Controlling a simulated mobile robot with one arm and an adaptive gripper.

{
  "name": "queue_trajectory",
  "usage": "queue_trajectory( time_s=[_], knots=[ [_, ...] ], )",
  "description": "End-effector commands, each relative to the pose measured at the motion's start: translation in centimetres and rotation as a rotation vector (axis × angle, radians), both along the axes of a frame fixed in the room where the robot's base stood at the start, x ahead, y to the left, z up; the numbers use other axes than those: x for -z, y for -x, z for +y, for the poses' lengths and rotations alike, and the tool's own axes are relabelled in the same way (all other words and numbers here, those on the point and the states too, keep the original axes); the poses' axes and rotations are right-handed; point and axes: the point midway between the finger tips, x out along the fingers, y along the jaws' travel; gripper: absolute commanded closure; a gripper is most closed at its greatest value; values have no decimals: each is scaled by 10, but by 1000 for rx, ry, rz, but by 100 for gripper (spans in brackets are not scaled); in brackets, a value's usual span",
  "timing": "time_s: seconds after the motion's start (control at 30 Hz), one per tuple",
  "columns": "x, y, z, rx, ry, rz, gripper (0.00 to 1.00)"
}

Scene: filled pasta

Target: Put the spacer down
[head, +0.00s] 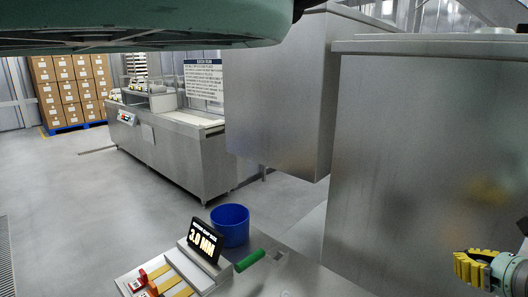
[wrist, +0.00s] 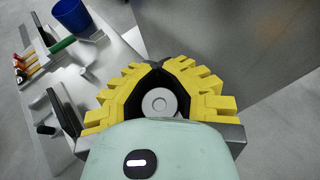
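No spacer can be made out between my gripper's fingers. My gripper (wrist: 158,65) has yellow ribbed fingers with dark inner faces, and their tips come together in the wrist view. A pale round disc with a central hole shows between the finger bases; I cannot tell if it is part of the gripper. In the head view my gripper (head: 462,266) is at the lower right, well to the right of the bench. Red-ended pieces (head: 139,283) with yellow strips lie on the bench at the lower left, possibly spacers; they also show in the wrist view (wrist: 24,72).
A sign reading 3.0 MM (head: 203,242) stands on the bench (head: 300,285). A blue bin (head: 230,226) and a green handle (head: 250,260) are beside it. A large steel cabinet (head: 420,160) stands behind my gripper. Open floor (head: 90,190) lies at left.

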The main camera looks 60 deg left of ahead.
Motion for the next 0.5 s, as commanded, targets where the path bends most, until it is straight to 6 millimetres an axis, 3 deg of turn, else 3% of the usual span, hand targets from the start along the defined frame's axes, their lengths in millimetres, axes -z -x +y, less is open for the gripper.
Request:
queue_trajectory(
  time_s=[0.03, 0.2, 0.43, 0.5],
  knots=[
    [-14, -9, -24, 48, -3, -1, 100],
    [-32, -23, -79, 143, -16, -2, 100],
    [-51, -27, -131, 228, -31, -8, 100],
    [-60, -27, -130, 222, -31, -8, 100]
  ],
)
